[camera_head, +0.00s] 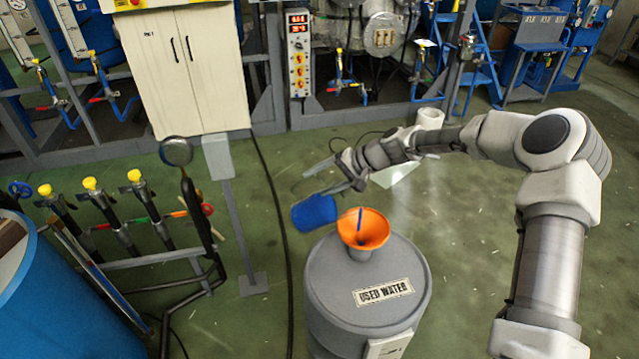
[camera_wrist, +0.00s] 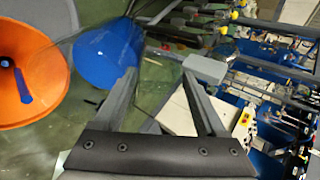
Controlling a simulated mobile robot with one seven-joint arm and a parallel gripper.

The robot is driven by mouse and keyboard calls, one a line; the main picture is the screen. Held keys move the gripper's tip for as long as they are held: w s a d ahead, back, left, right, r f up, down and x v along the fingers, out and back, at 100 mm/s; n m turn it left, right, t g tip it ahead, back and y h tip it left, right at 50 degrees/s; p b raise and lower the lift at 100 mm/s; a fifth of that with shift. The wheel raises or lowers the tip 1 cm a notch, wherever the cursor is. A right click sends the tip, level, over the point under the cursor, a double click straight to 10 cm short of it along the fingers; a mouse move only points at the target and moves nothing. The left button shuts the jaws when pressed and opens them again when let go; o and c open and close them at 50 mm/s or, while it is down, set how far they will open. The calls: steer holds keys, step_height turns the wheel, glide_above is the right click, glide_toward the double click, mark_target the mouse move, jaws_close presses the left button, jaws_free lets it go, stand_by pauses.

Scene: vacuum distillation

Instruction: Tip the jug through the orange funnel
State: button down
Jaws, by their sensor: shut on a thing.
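The jug (camera_head: 314,212) shows as a blue, tilted cylinder left of the funnel in the head view. In the wrist view its blue part (camera_wrist: 108,52) is beside the left finger, and a clear, see-through shape extends between the fingers. My gripper (camera_head: 322,179) is shut on the jug, with its fingers standing apart around it. The orange funnel (camera_head: 372,232) sits upright on top of a grey drum (camera_head: 330,285) labelled "USED WATER". The funnel also shows at the left of the wrist view (camera_wrist: 45,60). A narrow blue strip shows inside the funnel. The jug's mouth cannot be made out.
A grey post with a box (camera_head: 218,158) and pipes with yellow-topped valves (camera_head: 92,185) stand to the left. A blue tank (camera_head: 60,300) is at the lower left. A cream cabinet (camera_head: 185,70) stands behind. Green floor is open behind the drum.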

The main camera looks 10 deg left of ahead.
steer(key=shift+d+y+b, duration=0.45)
steer(key=shift+y+b, duration=0.25)
steer(key=shift+b, duration=0.15)
steer(key=shift+d+r+y+b, duration=0.2)
steer(key=shift+d+y+b, duration=1.05)
steer(key=shift+b, duration=0.7)
steer(key=shift+d+r+m+t+y+b, duration=0.1)
steer(key=shift+d+r+m+y+b, duration=0.1)
steer(key=shift+d+y+b, duration=0.55)
steer(key=shift+d+r+m+t+y+b, duration=0.1)
steer(key=shift+d+r+y+b, duration=0.05)
steer(key=shift+d+y+b, duration=0.65)
steer(key=shift+d+r+m+t+y+b, duration=0.1)
steer(key=shift+d+r+y+b, duration=0.1)
steer(key=shift+d+y+b, duration=0.55)
steer(key=shift+d+r, duration=0.1)
stand_by(1.0)
